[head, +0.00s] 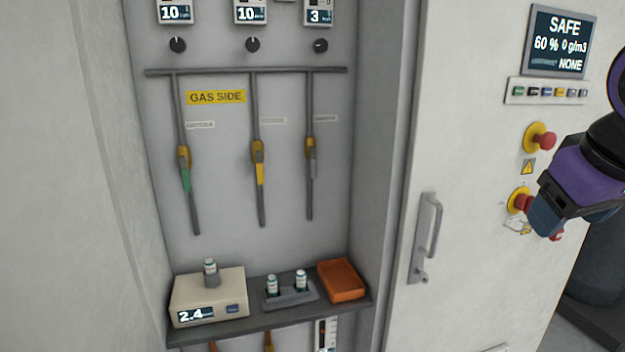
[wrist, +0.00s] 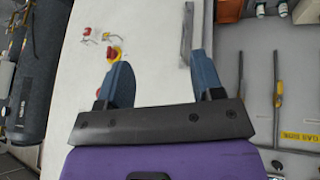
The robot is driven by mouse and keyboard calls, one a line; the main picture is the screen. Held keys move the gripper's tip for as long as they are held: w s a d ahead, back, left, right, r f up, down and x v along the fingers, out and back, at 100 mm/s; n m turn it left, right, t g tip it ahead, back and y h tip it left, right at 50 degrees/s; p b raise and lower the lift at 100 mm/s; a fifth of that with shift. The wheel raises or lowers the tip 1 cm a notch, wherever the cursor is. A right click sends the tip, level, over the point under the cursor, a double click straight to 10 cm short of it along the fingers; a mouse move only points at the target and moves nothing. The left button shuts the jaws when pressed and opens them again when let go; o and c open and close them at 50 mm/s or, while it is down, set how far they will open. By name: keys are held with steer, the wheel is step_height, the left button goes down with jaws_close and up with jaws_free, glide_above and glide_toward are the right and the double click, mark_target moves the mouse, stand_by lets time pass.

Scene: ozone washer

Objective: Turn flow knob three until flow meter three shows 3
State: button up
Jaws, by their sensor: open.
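My gripper (head: 546,228) is at the right of the head view, in front of the white door and far from the knob. In the wrist view my gripper (wrist: 163,65) has its blue fingers spread apart with nothing between them.
A cabinet door (head: 455,170) with a handle (head: 428,235) stands between the gas panel and my gripper. Red buttons (head: 543,140) are close to my gripper. A shelf (head: 262,320) holds a scale (head: 207,296), vials and an orange tray (head: 341,281). A screen (head: 559,42) reads SAFE.

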steer(key=shift+m+g+y, duration=0.3)
steer(key=shift+m+y, duration=0.3)
steer(key=shift+y, duration=0.3)
steer(key=s+f, duration=0.1)
steer(key=s, duration=0.1)
steer(key=s+f, duration=0.1)
steer(key=f, duration=0.1)
steer(key=shift+s+d+f, duration=0.1)
steer(key=shift+s+f, duration=0.05)
steer(key=shift+s, duration=0.25)
stand_by(2.0)
